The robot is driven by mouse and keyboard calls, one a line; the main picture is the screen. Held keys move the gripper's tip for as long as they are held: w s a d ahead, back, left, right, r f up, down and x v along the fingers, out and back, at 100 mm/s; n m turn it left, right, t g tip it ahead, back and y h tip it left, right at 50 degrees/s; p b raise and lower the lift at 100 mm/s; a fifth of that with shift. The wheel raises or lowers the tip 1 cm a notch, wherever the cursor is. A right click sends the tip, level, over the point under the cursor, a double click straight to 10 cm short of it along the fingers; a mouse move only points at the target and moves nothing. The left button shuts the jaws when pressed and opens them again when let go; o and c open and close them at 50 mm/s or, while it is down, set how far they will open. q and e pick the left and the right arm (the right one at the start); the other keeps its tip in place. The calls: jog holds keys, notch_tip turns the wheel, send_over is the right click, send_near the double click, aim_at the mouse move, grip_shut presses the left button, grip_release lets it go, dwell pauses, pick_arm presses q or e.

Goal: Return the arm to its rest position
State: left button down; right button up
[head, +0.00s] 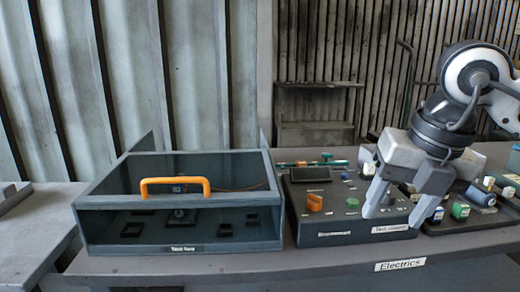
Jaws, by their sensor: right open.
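My right gripper (398,212) hangs at the right of the head view, in front of a dark control panel (318,232). Its two pale fingers point down and stand apart, with nothing between them. The gripper and its arm cover part of the panel's right side. I cannot tell whether the fingertips touch the panel. My left gripper is not in view.
A grey box (98,222) with a clear top and an orange handle (175,186) stands on the table (330,268) to the left. The panel has an orange knob (314,202). Several small parts lie in a dark tray (478,219) at right.

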jog(key=s+a+f+n+g+y, duration=0.2)
jog(key=s+a+f+y, duration=0.1)
jog(key=a, duration=0.4)
jog(key=s+a+f+n+g+y, duration=0.2)
jog(key=s+a+g+y, duration=0.15)
jog(key=a, duration=0.25)
jog(key=s+a+r+m+y, duration=0.2)
jog(key=a+r+m+y, duration=0.2)
jog(key=a+y, duration=0.65)
jog(key=w+d+f+m+t+h+p, duration=0.1)
jog(key=w+d+f+m+t+h, duration=0.3)
jog(key=m+t, duration=0.7)
jog(key=w+d+f+m+t+h, duration=0.1)
jog(key=w+d+f+m+t, duration=0.4)
jog(key=m+t, duration=0.65)
jog(key=s+d+f+m+g+h, duration=0.3)
jog(key=s+f, duration=0.1)
jog(key=f, duration=0.4)
jog(key=s+d+f+m+g+h, duration=0.3)
jog(key=s+f, duration=0.1)
jog(key=f, duration=0.5)
jog(key=s+d+f+m+g+h, duration=0.2)
jog(key=s+d+f+m+h, duration=0.1)
jog(key=f, duration=0.5)
jog(key=shift+s+f+m+g+h, duration=0.2)
jog(key=shift+s+m+g+h, duration=0.3)
jog(key=shift+s, duration=0.45)
